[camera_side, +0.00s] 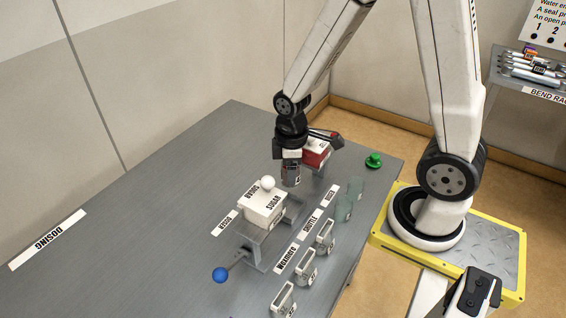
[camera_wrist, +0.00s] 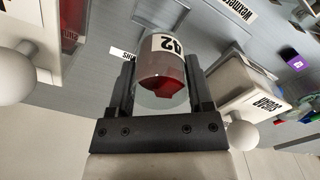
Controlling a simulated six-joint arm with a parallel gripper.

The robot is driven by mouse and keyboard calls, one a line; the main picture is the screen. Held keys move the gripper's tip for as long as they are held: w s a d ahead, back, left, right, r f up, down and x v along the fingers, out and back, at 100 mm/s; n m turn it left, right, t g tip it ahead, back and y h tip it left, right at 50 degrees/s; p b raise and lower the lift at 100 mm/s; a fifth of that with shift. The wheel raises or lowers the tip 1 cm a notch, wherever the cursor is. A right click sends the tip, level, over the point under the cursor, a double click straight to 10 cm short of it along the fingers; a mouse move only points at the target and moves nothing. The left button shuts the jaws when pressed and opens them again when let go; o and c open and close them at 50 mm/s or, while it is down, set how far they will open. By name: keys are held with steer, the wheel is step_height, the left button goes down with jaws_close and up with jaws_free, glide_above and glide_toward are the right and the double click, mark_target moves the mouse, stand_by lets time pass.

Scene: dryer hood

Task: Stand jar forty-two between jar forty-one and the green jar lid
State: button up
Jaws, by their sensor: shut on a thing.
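My gripper (camera_side: 291,158) is shut on jar forty-two (camera_side: 291,175), a clear glass jar with red contents. In the wrist view the gripper (camera_wrist: 163,78) has the jar (camera_wrist: 165,72) between its fingers, with "42" on its white label. In the side view the jar hangs upright, seemingly above the table, behind the sugar box. The green jar lid (camera_side: 374,160) lies near the table's far right corner.
A white sugar dispenser (camera_side: 263,207) with a white knob stands mid-table, with a blue-ended lever (camera_side: 220,275) beside it. A red-and-white dispenser (camera_side: 316,152) is close behind my gripper. The left of the table (camera_side: 150,215) is mostly clear.

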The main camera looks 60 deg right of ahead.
step_height(320, 180, up, 18)
steer(key=s+d+m, duration=0.6)
steer(key=d+m, duration=0.3)
steer(key=d, duration=0.2)
steer(key=s+d+m, duration=0.6)
steer(key=d+m, duration=0.3)
steer(key=d, duration=0.2)
step_height(320, 180, down, 22)
steer(key=shift+d+r, duration=0.2)
steer(key=shift+d, duration=0.05)
steer(key=shift+f, duration=0.1)
steer(key=shift+f, duration=2.15)
steer(key=shift+f, duration=1.75)
